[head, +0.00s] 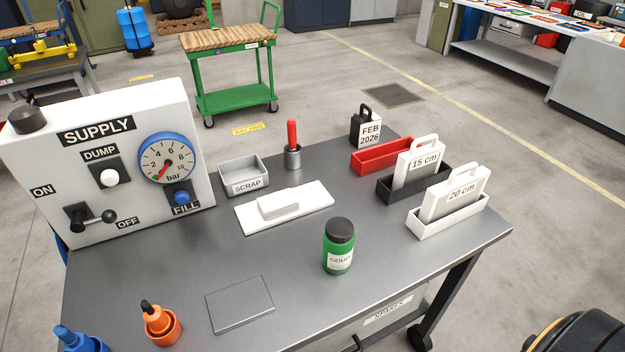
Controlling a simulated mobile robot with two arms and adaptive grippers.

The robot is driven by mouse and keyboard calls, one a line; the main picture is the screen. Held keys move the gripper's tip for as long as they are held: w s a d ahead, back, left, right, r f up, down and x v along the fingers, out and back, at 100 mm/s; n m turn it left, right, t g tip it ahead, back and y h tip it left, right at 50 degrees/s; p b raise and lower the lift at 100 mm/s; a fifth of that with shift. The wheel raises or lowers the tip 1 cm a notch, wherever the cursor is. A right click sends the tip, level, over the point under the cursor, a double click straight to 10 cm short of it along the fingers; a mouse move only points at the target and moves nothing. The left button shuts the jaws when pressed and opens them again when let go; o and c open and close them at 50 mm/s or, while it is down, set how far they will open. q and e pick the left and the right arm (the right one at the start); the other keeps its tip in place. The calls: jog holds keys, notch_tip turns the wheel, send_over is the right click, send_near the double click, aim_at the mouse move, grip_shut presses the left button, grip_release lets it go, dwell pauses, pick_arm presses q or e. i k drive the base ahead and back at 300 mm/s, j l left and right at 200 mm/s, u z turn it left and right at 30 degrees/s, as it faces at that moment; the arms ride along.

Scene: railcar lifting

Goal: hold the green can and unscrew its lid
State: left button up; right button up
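The green can (338,256) stands upright on the grey table near its front edge, right of the middle. Its black lid (341,230) sits on top. A white label on its front is partly readable as "COUP". Nothing touches the can. Neither of my grippers shows in the head view.
A flat grey plate (240,304) lies left of the can. Behind are a white board (309,203), a SCRAP tray (244,179) and a red-handled tool (292,135). Labelled blocks in trays stand right. The supply panel (120,118) stands left; orange (159,324) and blue holders are front left.

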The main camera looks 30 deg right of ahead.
aim_at(337, 257)
jog(key=i+l+z, duration=0.15)
jog(key=z, duration=0.85)
